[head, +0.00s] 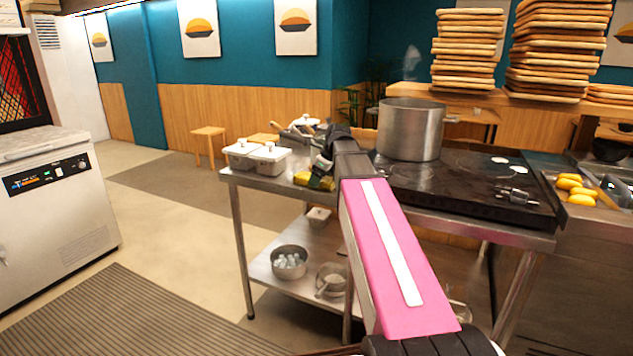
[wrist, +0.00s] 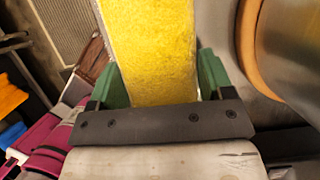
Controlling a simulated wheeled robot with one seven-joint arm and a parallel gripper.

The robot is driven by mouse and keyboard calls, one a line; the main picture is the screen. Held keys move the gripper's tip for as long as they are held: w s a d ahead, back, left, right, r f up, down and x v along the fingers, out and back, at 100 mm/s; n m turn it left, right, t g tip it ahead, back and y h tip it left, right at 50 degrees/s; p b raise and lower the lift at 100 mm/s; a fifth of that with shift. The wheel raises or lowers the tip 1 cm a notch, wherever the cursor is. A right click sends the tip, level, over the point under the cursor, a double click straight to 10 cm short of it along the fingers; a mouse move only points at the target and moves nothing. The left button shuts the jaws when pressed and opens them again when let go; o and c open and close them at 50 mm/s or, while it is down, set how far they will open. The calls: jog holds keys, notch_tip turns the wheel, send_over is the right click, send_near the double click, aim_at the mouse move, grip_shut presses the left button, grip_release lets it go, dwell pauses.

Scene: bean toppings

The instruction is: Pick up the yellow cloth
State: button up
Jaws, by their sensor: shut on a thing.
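The yellow cloth (wrist: 150,50) fills the space between the two green fingers of my gripper (wrist: 158,82) in the wrist view. My gripper is shut on the cloth, with a finger against each side of it. In the head view the cloth (head: 301,179) shows as a small yellow patch at my gripper (head: 318,182), over the left part of the steel table (head: 238,176). My pink arm hides part of the table. I cannot tell whether the cloth still touches the tabletop.
White lidded containers (head: 268,160) stand left of my gripper. A large steel pot (head: 411,132) sits on the black cooktop (head: 460,190) to the right. A metal bowl (head: 289,263) is on the lower shelf (head: 262,270). Open floor lies to the left.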

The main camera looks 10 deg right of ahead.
jog(key=shift+r, duration=0.55)
notch_tip(320, 180, up, 3)
jog(key=shift+a+r, duration=0.15)
jog(key=shift+r, duration=0.05)
jog(key=s+a+r, duration=0.5)
jog(key=a+r, duration=0.1)
jog(key=a, duration=0.4)
jog(key=shift+a+r, duration=0.15)
jog(key=shift+r, duration=0.1)
jog(key=shift+o, duration=1.2)
jog(key=shift+c, duration=1.2)
